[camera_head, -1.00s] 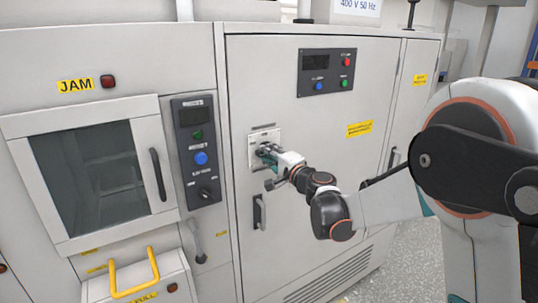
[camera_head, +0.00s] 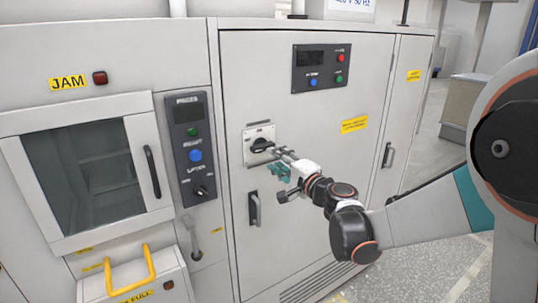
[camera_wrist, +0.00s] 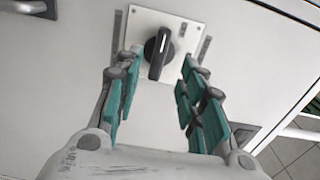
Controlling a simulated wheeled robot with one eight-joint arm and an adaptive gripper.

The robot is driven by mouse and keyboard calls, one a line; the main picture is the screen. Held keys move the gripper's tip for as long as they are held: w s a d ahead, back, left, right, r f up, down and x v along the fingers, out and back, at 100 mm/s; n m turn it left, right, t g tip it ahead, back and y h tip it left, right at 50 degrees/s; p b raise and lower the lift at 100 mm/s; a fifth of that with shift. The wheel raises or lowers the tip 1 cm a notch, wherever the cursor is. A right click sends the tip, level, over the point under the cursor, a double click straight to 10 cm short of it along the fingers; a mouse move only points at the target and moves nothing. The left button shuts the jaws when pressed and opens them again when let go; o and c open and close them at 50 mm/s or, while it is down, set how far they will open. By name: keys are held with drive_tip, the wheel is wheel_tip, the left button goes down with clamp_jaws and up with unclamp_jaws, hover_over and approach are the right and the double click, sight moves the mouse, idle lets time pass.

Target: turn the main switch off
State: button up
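The main switch is a black rotary knob (camera_wrist: 158,52) on a pale square plate (camera_wrist: 188,22) on the cabinet door. In the wrist view its grip bar stands nearly upright in the picture, leaning slightly. In the head view the knob (camera_head: 262,146) sits just beyond the fingertips. My gripper (camera_wrist: 157,75) is open, with its teal-padded fingers on either side of the knob's line. The fingers seem apart from the knob, with clear space around it. My gripper (camera_head: 278,158) also shows in the head view, in front of the plate.
A display panel (camera_head: 320,69) with buttons is above right on the same door. A door handle (camera_head: 254,209) sits below the switch. To the left are a narrow control panel (camera_head: 193,148) and a windowed door (camera_head: 83,178) marked JAM. A yellow handle (camera_head: 131,271) sticks out at lower left.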

drive_tip(key=shift+v, duration=1.9)
drive_tip(key=s+d+f+n+g+h+b, duration=0.1)
drive_tip(key=s+d+n+g, duration=0.1)
drive_tip(key=s+n, duration=0.35)
drive_tip(key=s+d+f+n+g+h, duration=0.1)
drive_tip(key=s+n+g+h, duration=0.15)
drive_tip(key=s, duration=0.65)
drive_tip(key=s+d+f+n+g+h, duration=0.1)
drive_tip(key=s+d+f+h, duration=0.2)
drive_tip(key=s+d, duration=0.4)
drive_tip(key=s+d+f+n+g+h+b, duration=0.1)
drive_tip(key=s+d+f, duration=0.4)
drive_tip(key=s, duration=0.7)
drive_tip(key=shift+d+n+g+h, duration=0.5)
drive_tip(key=shift+d+g+h, duration=0.25)
drive_tip(key=shift+d+h, duration=0.45)
drive_tip(key=shift+w+a, duration=0.1)
drive_tip(key=shift+a, duration=0.05)
drive_tip(key=shift+c, duration=0.4)
